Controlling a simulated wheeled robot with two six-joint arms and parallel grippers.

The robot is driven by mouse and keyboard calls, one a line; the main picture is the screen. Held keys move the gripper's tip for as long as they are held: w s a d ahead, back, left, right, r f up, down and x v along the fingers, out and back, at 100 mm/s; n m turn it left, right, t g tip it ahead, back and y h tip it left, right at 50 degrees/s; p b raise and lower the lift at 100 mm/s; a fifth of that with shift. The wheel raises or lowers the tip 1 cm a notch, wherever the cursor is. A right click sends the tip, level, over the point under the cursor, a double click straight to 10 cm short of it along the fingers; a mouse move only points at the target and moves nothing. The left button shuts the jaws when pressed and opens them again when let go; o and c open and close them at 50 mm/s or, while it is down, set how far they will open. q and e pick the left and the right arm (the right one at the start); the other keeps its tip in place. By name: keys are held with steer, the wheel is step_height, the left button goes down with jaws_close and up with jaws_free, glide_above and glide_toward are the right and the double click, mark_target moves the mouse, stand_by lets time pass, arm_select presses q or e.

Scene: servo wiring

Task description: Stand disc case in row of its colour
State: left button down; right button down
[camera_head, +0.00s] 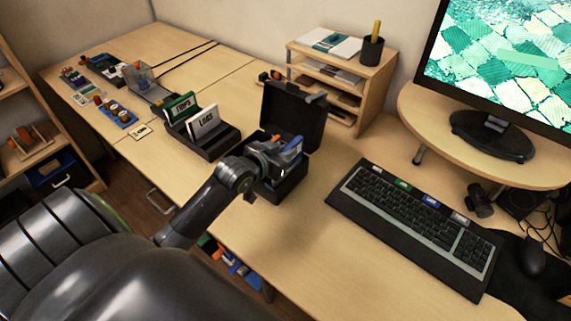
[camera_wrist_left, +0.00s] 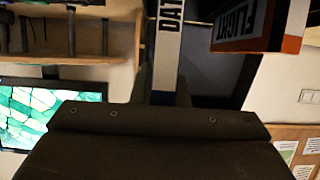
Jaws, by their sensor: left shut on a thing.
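My left gripper (camera_head: 275,153) is over the open black box (camera_head: 283,191) near the middle of the desk. In the left wrist view its fingers (camera_wrist_left: 163,90) are shut on a white and blue disc case (camera_wrist_left: 166,48) whose spine starts with "DAT". A blue edge of a case (camera_head: 292,146) shows beside the gripper in the head view. An orange disc case (camera_wrist_left: 250,28) marked "FLIGHT" is right of the held one in the wrist view. A black rack (camera_head: 218,142) to the left holds a green case (camera_head: 181,106) and a white case (camera_head: 202,122), upright. My right gripper is out of view.
The box's raised lid (camera_head: 293,113) stands behind the gripper. A wooden shelf unit (camera_head: 376,85) is at the back, and a keyboard (camera_head: 415,220) is at right. Small parts (camera_head: 119,112) lie at far left. Bare desk lies between box and keyboard.

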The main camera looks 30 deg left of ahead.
arm_select(q)
step_height(320, 180, down, 4)
steer(key=shift+r, duration=0.2)
steer(key=shift+f, duration=0.15)
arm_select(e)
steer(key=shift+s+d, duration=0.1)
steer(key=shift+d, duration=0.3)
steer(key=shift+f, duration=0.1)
arm_select(q)
steer(key=shift+f, duration=0.15)
steer(key=c, duration=1.4)
jaws_free()
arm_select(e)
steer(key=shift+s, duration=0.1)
arm_select(q)
steer(key=shift+s+r, duration=0.2)
steer(key=shift+r, duration=0.05)
steer(key=v, duration=1.1)
steer(key=shift+s+r, duration=0.2)
steer(key=shift+s, duration=0.05)
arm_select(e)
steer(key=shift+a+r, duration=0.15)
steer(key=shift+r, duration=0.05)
